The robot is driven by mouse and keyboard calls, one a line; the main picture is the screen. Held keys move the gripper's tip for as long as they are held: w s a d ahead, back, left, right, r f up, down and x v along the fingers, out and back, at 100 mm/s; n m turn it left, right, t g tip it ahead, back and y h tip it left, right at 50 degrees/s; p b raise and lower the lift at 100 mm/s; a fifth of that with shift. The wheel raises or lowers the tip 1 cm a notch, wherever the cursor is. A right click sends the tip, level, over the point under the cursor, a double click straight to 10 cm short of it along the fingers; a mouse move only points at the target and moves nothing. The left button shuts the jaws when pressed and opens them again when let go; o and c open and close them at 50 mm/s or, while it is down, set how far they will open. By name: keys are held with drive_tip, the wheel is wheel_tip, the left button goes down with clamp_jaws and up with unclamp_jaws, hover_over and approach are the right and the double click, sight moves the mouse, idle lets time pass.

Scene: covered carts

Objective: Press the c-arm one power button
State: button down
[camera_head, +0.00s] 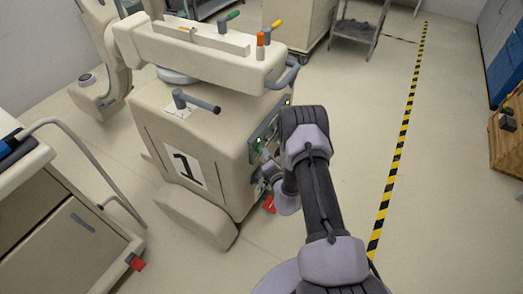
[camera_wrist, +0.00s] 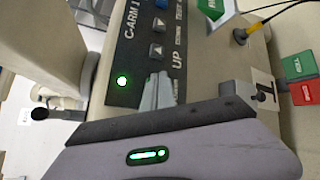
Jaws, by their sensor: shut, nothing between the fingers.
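The beige C-arm unit (camera_head: 200,130) with a "1" on its front stands left of my arm. Its dark control panel (camera_head: 264,132) is on its right side. In the wrist view the panel (camera_wrist: 128,60) reads "C-ARM 1" and has grey arrow buttons (camera_wrist: 157,50) and a glowing green round spot (camera_wrist: 122,81). I cannot tell whether this spot is the power button or a lamp. My gripper (camera_wrist: 160,80) is shut and empty, its fingertips over the panel beside the "UP" label, right of the green spot. Contact cannot be told. In the head view my gripper (camera_head: 264,172) is partly hidden at the panel's lower part.
A beige cabinet (camera_head: 60,225) stands at left. A wooden crate (camera_head: 507,135) is at far right. Floor beside the striped line (camera_head: 402,140) is clear.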

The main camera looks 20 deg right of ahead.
drive_tip(key=shift+w+a, duration=0.1)
drive_tip(key=shift+w, duration=0.05)
idle(0.4)
drive_tip(key=shift+s+d, duration=0.4)
drive_tip(key=shift+s, duration=0.15)
drive_tip(key=s+d, duration=0.3)
drive_tip(key=s, duration=0.1)
drive_tip(key=shift+s+d, duration=0.35)
